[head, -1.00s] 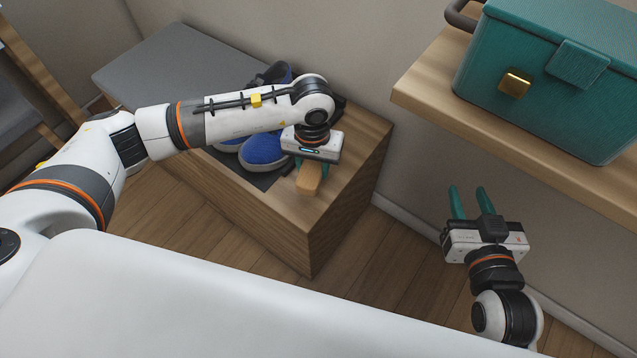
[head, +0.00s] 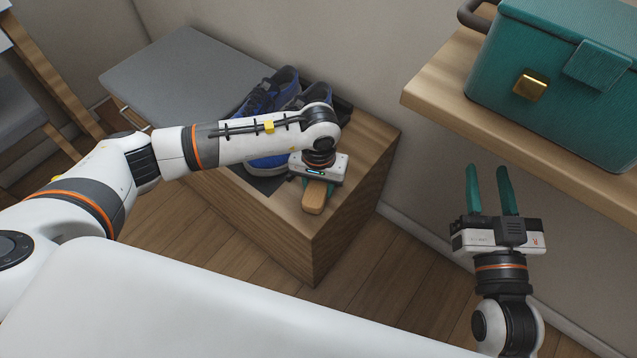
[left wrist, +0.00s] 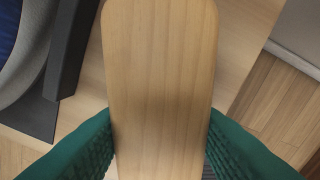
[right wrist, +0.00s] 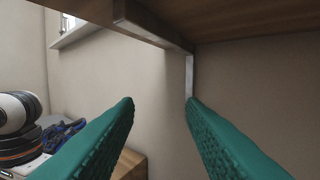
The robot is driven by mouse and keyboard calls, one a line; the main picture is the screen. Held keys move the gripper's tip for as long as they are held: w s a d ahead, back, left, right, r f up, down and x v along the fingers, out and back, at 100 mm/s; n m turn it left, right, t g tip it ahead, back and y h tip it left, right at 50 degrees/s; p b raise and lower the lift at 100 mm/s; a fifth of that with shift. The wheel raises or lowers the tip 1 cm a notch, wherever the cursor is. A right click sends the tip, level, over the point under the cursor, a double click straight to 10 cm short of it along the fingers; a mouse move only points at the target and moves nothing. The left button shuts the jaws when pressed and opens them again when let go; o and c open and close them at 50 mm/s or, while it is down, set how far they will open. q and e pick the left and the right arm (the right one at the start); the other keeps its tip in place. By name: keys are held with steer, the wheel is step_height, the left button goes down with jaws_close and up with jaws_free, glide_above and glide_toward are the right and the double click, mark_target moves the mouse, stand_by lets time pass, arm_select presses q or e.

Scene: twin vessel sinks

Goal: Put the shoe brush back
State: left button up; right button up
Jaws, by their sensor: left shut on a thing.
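The shoe brush (head: 315,197) has a light wooden back, and its front end shows below my left gripper (head: 316,183) in the head view. In the left wrist view the wooden back of the brush (left wrist: 160,80) fills the middle, with a green finger on each side. My left gripper is shut on it, over the right end of the wooden bench. Whether the brush touches the bench top is hidden. My right gripper (head: 489,190) is open and empty, in front of the wall below the shelf; its spread green fingers (right wrist: 160,125) show in the right wrist view.
Blue shoes (head: 268,95) stand on a dark mat on the bench (head: 350,175), partly behind my left arm. A grey cushion (head: 180,70) covers the bench's left part. A teal box (head: 560,80) sits on a wooden shelf (head: 440,85) at the upper right, above my right gripper.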

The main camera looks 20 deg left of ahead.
mark_target(319, 183)
arm_select(q)
steer(key=o, duration=0.9)
arm_select(e)
steer(key=shift+r, duration=0.15)
arm_select(q)
step_height(319, 183, up, 6)
steer(key=shift+f+p, duration=0.15)
steer(key=shift+p, duration=0.8)
step_height(319, 183, up, 6)
steer(key=shift+r+p, duration=0.25)
steer(key=shift+p, duration=0.35)
arm_select(e)
steer(key=s+d+f+g+h, duration=0.1)
steer(key=s+f+g, duration=0.1)
steer(key=f, duration=0.3)
steer(key=s+d+f+g+h, duration=0.1)
steer(key=f+g, duration=0.4)
steer(key=shift+s+d+f+g+h, duration=0.25)
steer(key=shift+s+d+g+h, duration=0.05)
steer(key=shift+s+d, duration=0.05)
